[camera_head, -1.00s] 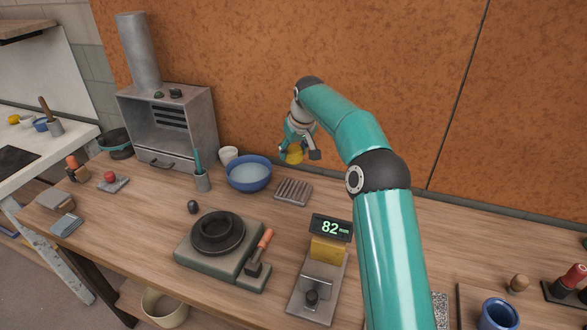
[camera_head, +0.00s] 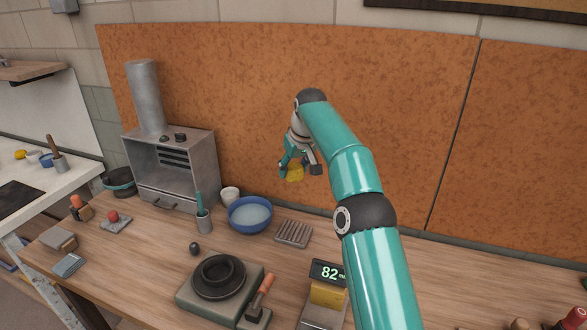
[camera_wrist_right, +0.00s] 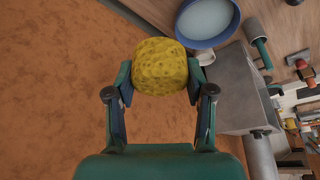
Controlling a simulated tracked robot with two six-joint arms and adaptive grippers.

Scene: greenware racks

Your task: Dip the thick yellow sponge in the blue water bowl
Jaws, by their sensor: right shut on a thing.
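My right gripper (camera_head: 299,171) is shut on the thick yellow sponge (camera_head: 295,173) and holds it in the air above the table, to the right of and higher than the bowl. In the right wrist view the sponge (camera_wrist_right: 160,67) sits between both fingers and looks porous and rounded. The blue water bowl (camera_head: 250,227) stands on the wooden table with pale water (camera_head: 250,214) in it. The bowl's rim (camera_wrist_right: 183,37) also shows at the top of the right wrist view, apart from the sponge. My left gripper is not in view.
A ribbed grey rack (camera_head: 293,233) lies right of the bowl. A white cup (camera_head: 230,195) and a grey holder with a teal tool (camera_head: 204,222) stand left of it. A metal kiln-like box (camera_head: 172,183) stands behind. A dark round dish on a block (camera_head: 219,278) is in front.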

